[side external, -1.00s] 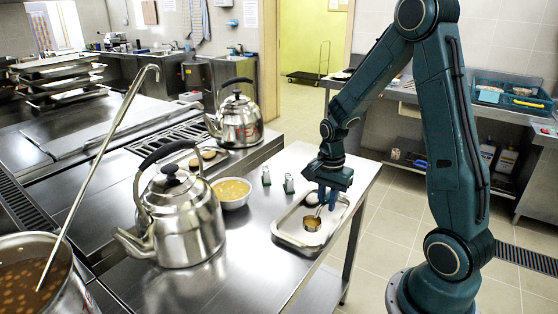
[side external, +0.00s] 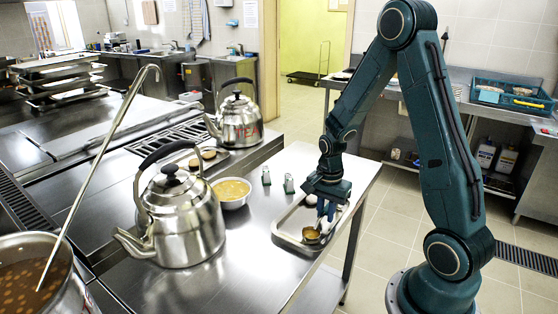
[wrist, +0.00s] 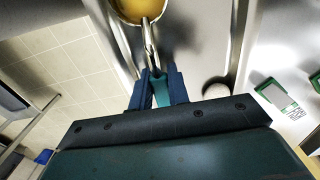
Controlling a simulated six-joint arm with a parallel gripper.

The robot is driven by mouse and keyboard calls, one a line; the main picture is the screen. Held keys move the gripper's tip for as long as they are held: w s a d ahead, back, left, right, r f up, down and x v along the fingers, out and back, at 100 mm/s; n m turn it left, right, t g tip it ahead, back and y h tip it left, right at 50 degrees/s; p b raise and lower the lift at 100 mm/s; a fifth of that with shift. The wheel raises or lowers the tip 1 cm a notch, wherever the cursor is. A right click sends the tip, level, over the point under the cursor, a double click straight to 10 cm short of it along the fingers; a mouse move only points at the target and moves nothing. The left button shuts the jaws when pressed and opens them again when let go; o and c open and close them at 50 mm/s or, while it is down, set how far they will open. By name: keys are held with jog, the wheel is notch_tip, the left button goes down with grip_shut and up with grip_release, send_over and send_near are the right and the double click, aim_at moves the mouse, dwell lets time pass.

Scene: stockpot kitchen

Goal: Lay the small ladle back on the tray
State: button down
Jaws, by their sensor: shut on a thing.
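The small ladle has a golden-looking bowl (side external: 311,235) and a thin metal handle. My gripper (side external: 327,214) is shut on the handle and points down over the tray. The metal tray (side external: 284,232) lies at the right edge of the steel counter. The ladle's bowl is over the tray's near part; I cannot tell whether it touches the tray floor. In the wrist view the bowl (wrist: 138,8) is cut off by the top edge, and the handle runs down between my fingers (wrist: 159,88). The gripper hides part of the tray.
A large kettle (side external: 180,220) stands further left, and another kettle (side external: 240,120) behind. A stockpot (side external: 75,285) with a long ladle (side external: 105,145) is at front left.

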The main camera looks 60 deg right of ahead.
aim_at(326, 209)
jog(key=shift+f, duration=0.1)
jog(key=c, duration=1.3)
grip_release()
jog(key=shift+c, duration=0.2)
notch_tip(326, 209, up, 12)
